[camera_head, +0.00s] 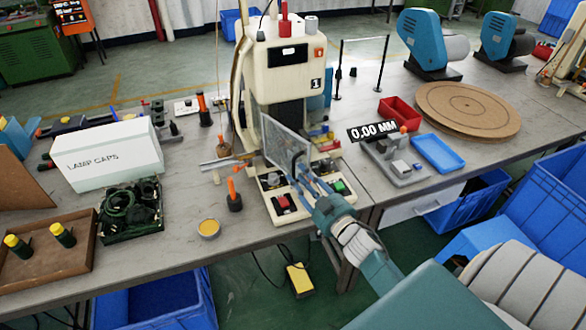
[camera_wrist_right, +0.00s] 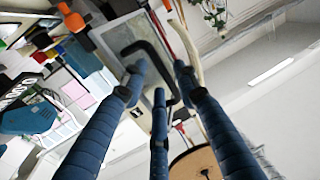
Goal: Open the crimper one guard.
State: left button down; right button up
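Crimper one (camera_head: 285,58) is the cream machine marked "1" at the middle of the table. Its guard (camera_head: 283,142) is a clear framed panel standing across the front of the machine; it also shows in the right wrist view (camera_wrist_right: 113,38). A black bent handle (camera_wrist_right: 150,47) is on the guard. My right gripper (camera_head: 308,184) is in front of the guard, with its blue fingers pointing at the handle. In the right wrist view the fingers (camera_wrist_right: 160,82) are spread around the handle with gaps between them. Contact is unclear. My left gripper is not in view.
Red and green buttons (camera_head: 284,202) sit at the crimper's base. A measuring fixture (camera_head: 395,165), red bin (camera_head: 399,113) and blue tray (camera_head: 438,153) stand to the right. A white lamp caps box (camera_head: 112,157) and orange-handled tool (camera_head: 233,197) stand to the left.

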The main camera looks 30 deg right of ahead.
aim_at(294, 172)
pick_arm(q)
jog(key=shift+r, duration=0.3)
pick_arm(e)
jog(key=shift+w, duration=1.65)
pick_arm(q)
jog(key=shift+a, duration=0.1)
pick_arm(e)
grip_shut()
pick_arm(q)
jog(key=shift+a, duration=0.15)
